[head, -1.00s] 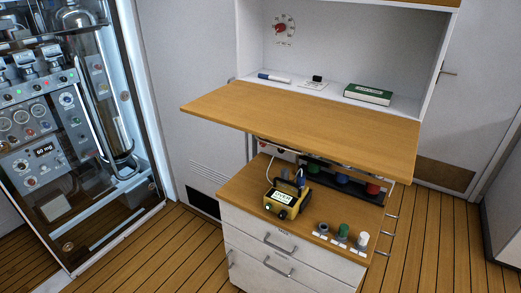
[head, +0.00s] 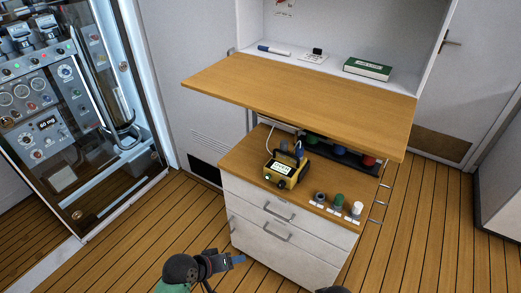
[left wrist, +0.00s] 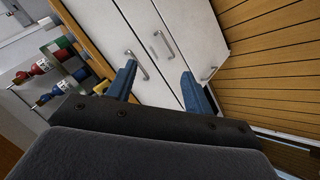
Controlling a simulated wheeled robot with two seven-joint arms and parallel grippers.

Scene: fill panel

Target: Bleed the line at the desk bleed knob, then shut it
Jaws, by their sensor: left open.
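A red dial knob on a printed scale sits on the back wall of the desk's upper cabinet. Only the bottom of its scale (head: 285,9) shows now, at the top edge of the head view, and the knob itself is out of frame. No readable label confirms it as the bleed knob. My left gripper (head: 236,260) is low in front of the drawers, well below the desk and apart from everything. In the left wrist view its two blue fingers (left wrist: 160,88) are spread and empty, pointing at the drawer fronts. My right gripper is not seen.
The wooden desk leaf (head: 300,98) juts out above a lower counter (head: 243,165). The counter carries a yellow meter (head: 286,172) and grey, green and white pieces (head: 338,200). Drawers (head: 275,232) stand below. A marker (head: 274,50) and green book (head: 367,69) lie in the cabinet.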

